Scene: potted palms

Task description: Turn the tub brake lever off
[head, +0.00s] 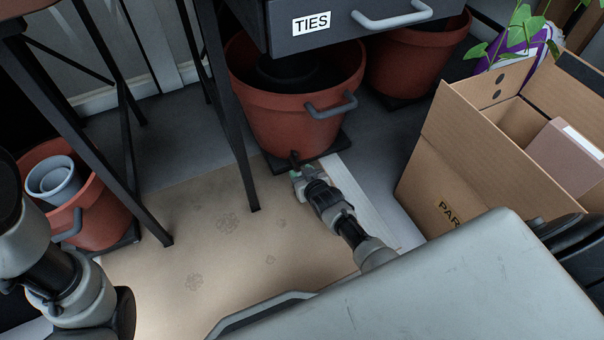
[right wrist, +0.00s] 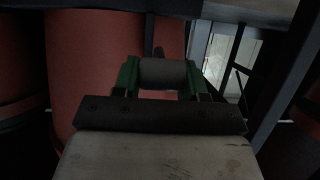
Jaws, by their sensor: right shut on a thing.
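A terracotta tub (head: 282,122) with a grey handle stands on a dark base under the drawer. The brake lever (head: 295,158) shows as a short dark stub low at the tub's front. My right gripper (head: 298,174) reaches it from the front and is shut on it. In the right wrist view a grey cylindrical piece (right wrist: 163,73) lies between the green fingers of my right gripper (right wrist: 160,78), with the red tub (right wrist: 90,70) close behind. The fingers hide part of the lever, so its exact angle is unclear. My left arm shows at the lower left, its gripper out of view.
A drawer labelled TIES (head: 320,30) overhangs the tub. Table legs (head: 235,140) stand close at its left. An open cardboard box (head: 470,155) is at the right. Another red tub (head: 95,215) is at the left. A brown mat (head: 200,220) covers clear floor.

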